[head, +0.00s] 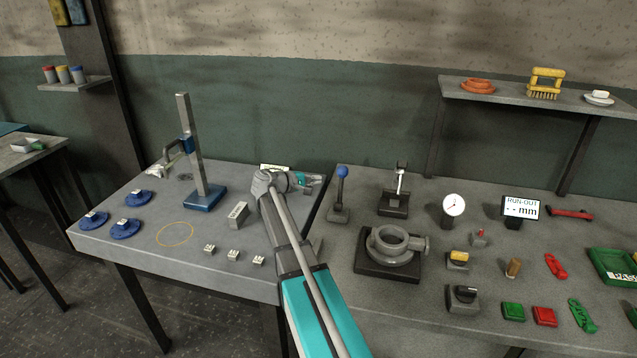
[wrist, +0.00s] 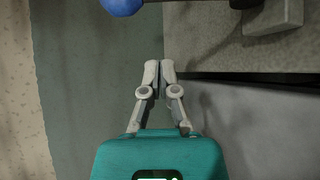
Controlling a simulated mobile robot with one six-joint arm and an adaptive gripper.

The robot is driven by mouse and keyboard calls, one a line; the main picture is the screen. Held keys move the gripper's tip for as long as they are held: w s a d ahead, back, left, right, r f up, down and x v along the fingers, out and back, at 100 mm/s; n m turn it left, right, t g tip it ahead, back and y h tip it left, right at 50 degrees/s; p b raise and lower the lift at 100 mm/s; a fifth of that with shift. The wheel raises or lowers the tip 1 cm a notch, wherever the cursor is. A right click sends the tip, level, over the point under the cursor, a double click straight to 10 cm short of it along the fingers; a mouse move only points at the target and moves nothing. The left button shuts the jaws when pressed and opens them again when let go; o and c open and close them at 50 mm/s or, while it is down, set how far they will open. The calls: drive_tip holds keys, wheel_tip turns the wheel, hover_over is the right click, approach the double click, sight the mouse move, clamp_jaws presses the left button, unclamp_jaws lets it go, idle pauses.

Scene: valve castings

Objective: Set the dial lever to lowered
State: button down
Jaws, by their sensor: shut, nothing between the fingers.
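A lever with a blue ball knob (head: 342,172) stands upright on a small grey base (head: 338,214) at the left edge of the right table. In the wrist view, the blue knob (wrist: 122,5) is cut off by the top edge, and the grey base (wrist: 277,14) shows at the upper right. My gripper (head: 318,180) is left of the knob, apart from it. In the wrist view, the fingertips (wrist: 159,66) are together and hold nothing. A round white dial (head: 453,204) stands further right on the same table.
A stand (head: 397,190) with an upright bar is right of the lever, and a grey casting (head: 392,242) sits in front. A small RUN-OUT display (head: 521,209) is further right. A gap separates the two tables. The left table holds a blue-based column (head: 204,197) and blue discs (head: 126,228).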

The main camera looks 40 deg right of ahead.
sight(341, 188)
drive_tip(key=b+x, duration=0.3)
drive_tip(key=x, duration=0.6)
drive_tip(key=shift+s+a+r+p, duration=0.35)
drive_tip(key=shift+s+a+p, duration=0.2)
drive_tip(key=shift+s, duration=0.2)
drive_tip(key=shift+s+a+r+p, duration=0.3)
drive_tip(key=shift+s+a+p, duration=0.25)
drive_tip(key=shift+s, duration=0.25)
